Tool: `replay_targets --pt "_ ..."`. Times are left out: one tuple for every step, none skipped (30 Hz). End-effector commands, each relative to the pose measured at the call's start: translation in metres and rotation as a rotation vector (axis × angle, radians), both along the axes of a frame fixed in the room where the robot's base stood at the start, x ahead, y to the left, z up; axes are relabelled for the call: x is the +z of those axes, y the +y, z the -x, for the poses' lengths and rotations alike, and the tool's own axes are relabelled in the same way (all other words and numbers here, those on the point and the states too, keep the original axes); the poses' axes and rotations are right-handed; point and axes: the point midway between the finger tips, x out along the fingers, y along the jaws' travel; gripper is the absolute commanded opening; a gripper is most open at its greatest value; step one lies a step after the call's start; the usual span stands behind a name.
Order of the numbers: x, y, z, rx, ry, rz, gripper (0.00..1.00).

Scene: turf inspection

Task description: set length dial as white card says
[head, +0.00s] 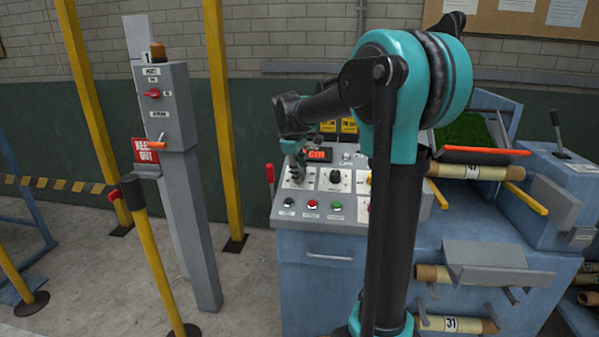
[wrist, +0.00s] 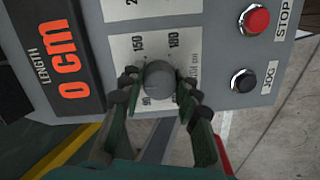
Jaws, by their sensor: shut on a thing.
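The length dial's round grey knob (wrist: 161,79) sits on a white scale plate (wrist: 122,48) in the wrist view. The numbers 150 and 180 show beside it; others are partly covered. My gripper (wrist: 160,88) is shut on the knob, one finger on each side. I cannot make out the knob's pointer. The red length display (wrist: 66,60) reads 0 cm. In the head view my gripper (head: 297,168) is at the left of the control panel and hides the knob. I cannot tell which paper is the white card.
A second dial (head: 336,177) is right of my gripper. Red (head: 312,205) and green buttons line the panel's lower part. A grey switch post (head: 180,190) stands left. A turf machine with rolls (head: 478,172) is on the right. Papers (head: 567,11) hang on the wall.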

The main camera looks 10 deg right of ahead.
Motion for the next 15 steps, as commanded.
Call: replay_targets --pt "0.0001 0.0001 0.0 -0.006 0.0 -0.002 0.03" --pt "0.0001 0.0001 0.0 -0.011 -0.001 -0.004 0.03" --pt "0.0001 0.0001 0.0 -0.022 -0.002 -0.008 0.03" --pt "0.0001 0.0001 0.0 -0.031 -0.003 -0.011 0.03" --pt "0.0001 0.0001 0.0 -0.041 -0.004 -0.014 0.03" --pt "0.0001 0.0002 -0.0001 -0.059 -0.006 -0.02 0.03" --pt "0.0001 0.0001 0.0 -0.072 -0.007 -0.025 0.03" --pt "0.0001 0.0001 0.0 -0.088 -0.009 -0.031 0.03" --pt "0.0001 0.0 -0.0001 -0.112 -0.012 -0.039 0.03" --pt "0.0001 0.0 -0.0001 -0.132 -0.015 -0.046 0.03" --pt "0.0002 -0.0001 -0.0001 -0.153 -0.017 -0.053 0.03" --pt "0.0002 -0.0001 -0.0001 -0.182 -0.02 -0.063 0.03" --pt "0.0002 -0.0002 -0.0001 -0.206 -0.023 -0.07 0.03" --pt "0.0001 -0.0001 0.0 -0.232 -0.026 -0.079 0.03" --pt "0.0002 -0.0001 0.0 -0.266 -0.029 -0.091 0.03"
